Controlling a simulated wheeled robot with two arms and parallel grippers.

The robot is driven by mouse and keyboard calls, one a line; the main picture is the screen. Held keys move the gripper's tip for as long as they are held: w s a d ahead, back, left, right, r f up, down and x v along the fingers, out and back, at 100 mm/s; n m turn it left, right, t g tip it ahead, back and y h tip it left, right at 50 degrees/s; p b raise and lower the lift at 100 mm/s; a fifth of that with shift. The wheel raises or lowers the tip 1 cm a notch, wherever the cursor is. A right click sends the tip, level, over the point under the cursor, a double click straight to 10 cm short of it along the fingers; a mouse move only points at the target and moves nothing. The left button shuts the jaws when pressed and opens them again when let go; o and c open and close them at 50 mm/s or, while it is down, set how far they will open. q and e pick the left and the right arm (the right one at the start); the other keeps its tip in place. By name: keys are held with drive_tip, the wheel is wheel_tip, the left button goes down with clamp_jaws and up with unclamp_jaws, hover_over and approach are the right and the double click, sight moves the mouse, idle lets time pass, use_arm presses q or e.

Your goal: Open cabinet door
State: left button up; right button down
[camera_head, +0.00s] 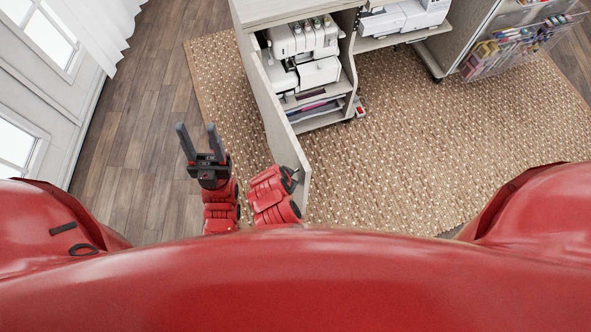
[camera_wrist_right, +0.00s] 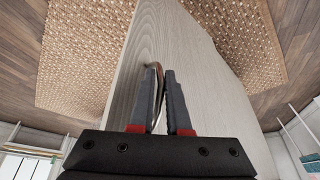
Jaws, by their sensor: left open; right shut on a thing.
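The grey wood cabinet door (camera_head: 268,105) stands swung open from the sewing cabinet (camera_head: 292,10), with its free end towards me in the head view. It also fills the middle of the right wrist view (camera_wrist_right: 205,75). My right gripper (camera_head: 291,173) is at the door's near end, on its left face. In the right wrist view its fingers (camera_wrist_right: 162,98) are shut on a thin curved metal handle (camera_wrist_right: 155,72), mostly hidden between them. My left gripper (camera_head: 197,128) is open and empty, left of the door and apart from it.
White sewing machines (camera_head: 302,40) and shelves with flat items (camera_head: 318,106) show inside the cabinet. A beige woven rug (camera_head: 400,140) lies below. A clear rack of coloured supplies (camera_head: 515,48) hangs at the right. Bare wood floor (camera_head: 140,110) is free at the left.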

drive_tip(key=shift+w+a, duration=0.1)
drive_tip(key=shift+a, duration=0.15)
drive_tip(key=c, duration=1.2)
unclamp_jaws()
drive_tip(key=shift+r, duration=0.1)
drive_tip(key=shift+c, duration=0.2)
drive_tip(key=o, duration=0.3)
drive_tip(key=shift+w, duration=0.1)
